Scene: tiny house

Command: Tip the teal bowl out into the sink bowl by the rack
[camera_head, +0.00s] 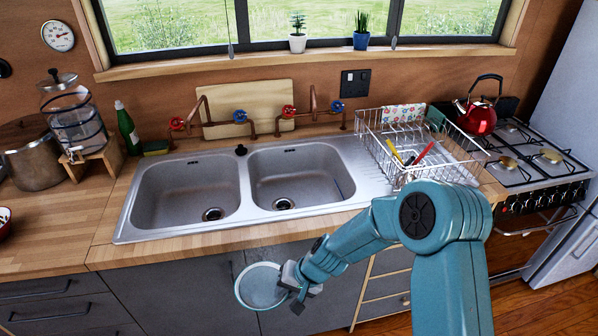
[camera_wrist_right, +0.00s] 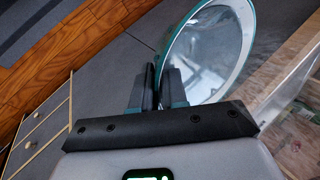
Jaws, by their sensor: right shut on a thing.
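The teal bowl (camera_head: 261,287) is in front of the grey cabinet doors, below the counter's front edge. My right gripper (camera_head: 288,277) is shut on its rim at the right side. In the right wrist view, the gripper fingers (camera_wrist_right: 158,88) pinch the rim of the bowl (camera_wrist_right: 212,50), which has a pale inside and a teal edge. I cannot make out anything in the bowl. The sink bowl by the rack (camera_head: 300,178) is the right basin, with a round drain and looks empty. My left gripper is not in view.
The left basin (camera_head: 188,185) sits beside it. The wire dish rack (camera_head: 415,150) holds utensils to the right. Red- and blue-handled taps (camera_head: 240,117) stand behind the basins. The wooden counter edge (camera_head: 200,247) lies between the bowl and the sink. A red kettle (camera_head: 477,115) stands on the stove.

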